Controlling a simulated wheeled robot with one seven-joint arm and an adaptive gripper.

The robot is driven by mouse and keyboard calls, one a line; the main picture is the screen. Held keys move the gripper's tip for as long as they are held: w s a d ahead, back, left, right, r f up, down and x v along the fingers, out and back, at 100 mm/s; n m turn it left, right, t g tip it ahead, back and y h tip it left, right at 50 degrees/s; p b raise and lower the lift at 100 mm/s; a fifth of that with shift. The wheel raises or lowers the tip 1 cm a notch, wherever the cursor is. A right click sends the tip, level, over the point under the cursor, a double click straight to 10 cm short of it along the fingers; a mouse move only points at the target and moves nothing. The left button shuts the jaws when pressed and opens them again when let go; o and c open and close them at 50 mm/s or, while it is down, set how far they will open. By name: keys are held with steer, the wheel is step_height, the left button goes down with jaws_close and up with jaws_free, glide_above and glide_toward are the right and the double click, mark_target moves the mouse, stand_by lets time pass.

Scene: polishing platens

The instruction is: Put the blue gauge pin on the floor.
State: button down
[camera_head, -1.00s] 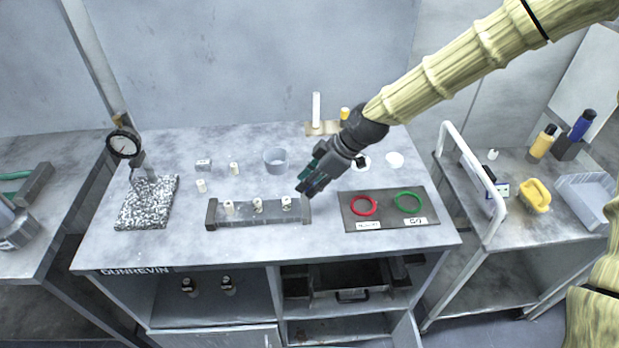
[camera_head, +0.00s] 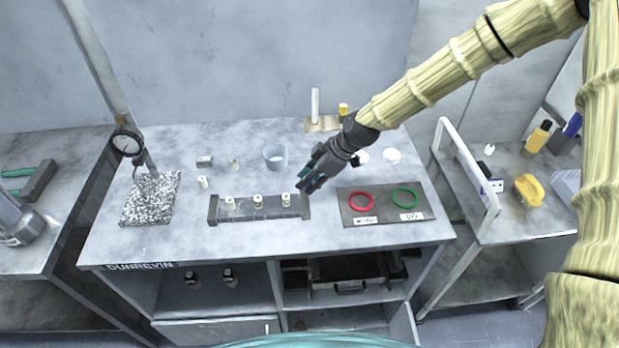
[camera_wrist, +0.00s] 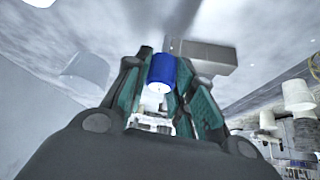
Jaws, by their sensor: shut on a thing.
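My gripper (camera_head: 312,180) is above the bench, just past the right end of the grey rack. In the wrist view, its teal-lined fingers (camera_wrist: 163,78) are shut on the blue gauge pin (camera_wrist: 161,70). The pin shows a blue cylindrical end with a whitish part below it, between the fingers. In the head view the pin is hidden by the fingers or too small to tell. The floor (camera_head: 482,335) shows as a blue-grey strip at the lower right, below the bench and the side trolley.
The rack (camera_head: 258,215) holds three white-topped pins. A dark mat (camera_head: 378,217) with red and green rings lies to its right. A dial gauge (camera_head: 127,143) stands on a speckled block (camera_head: 150,200). A side trolley (camera_head: 478,225) with a white rail stands at the right.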

steer(key=shift+f, duration=0.1)
steer(key=c, duration=1.2)
jaws_free()
